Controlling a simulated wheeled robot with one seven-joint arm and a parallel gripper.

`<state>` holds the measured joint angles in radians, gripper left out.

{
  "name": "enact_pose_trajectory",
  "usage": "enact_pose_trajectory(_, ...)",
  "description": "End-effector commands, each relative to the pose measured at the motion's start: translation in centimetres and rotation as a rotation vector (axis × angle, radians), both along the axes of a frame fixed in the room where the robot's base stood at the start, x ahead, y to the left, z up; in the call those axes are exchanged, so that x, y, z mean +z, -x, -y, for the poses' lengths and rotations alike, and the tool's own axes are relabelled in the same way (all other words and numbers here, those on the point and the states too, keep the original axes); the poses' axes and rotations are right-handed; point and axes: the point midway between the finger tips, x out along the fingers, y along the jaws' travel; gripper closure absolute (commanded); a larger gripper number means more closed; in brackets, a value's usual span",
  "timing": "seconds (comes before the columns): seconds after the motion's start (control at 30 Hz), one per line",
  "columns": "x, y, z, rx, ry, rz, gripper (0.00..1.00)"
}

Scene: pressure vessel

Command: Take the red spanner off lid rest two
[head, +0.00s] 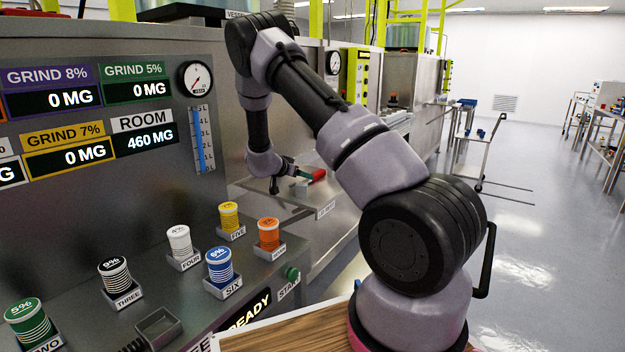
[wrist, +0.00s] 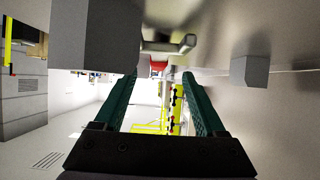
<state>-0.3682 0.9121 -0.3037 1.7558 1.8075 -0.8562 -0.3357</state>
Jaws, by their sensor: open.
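The red spanner (head: 318,174) shows as a small red piece over the steel bench, just beyond the fingertips of my gripper (head: 303,174) in the head view. A label stands on the bench edge below it, too small to read surely. In the wrist view my gripper (wrist: 160,77) has its two green fingers apart with nothing between them. A red part of the spanner (wrist: 157,66) shows just past the fingertips, partly hidden by a grey metal piece (wrist: 168,46). I cannot tell whether that piece belongs to the spanner or to the rest.
A steel wall with readout panels (head: 88,94) and a pressure gauge (head: 195,79) stands left of my arm. Several numbered canisters, such as the orange one (head: 268,235), sit in holders in front. A grey block (wrist: 249,71) lies right of my fingers.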

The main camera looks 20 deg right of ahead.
Motion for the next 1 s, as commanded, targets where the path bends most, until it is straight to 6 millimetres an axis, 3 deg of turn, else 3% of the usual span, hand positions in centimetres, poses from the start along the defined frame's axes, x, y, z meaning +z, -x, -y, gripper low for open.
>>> enact_pose_trajectory(0.33,-2.3,-2.0,3.3,-0.001,0.0,0.0,0.27)
enact_pose_trajectory(0.57,-2.5,-2.3,3.6,0.002,-0.001,0.0,0.27)
enact_pose_trajectory(0.6,-2.5,-2.2,3.6,0.002,-0.001,0.0,0.31)
enact_pose_trajectory(0.73,-2.5,-2.2,3.6,0.002,-0.001,0.0,0.81)
enact_pose_trajectory(0.8,-2.5,-2.2,3.6,0.002,-0.001,0.0,1.0)
enact_pose_trajectory(1.0,-2.4,-2.3,3.6,0.001,-0.001,0.002,1.0)
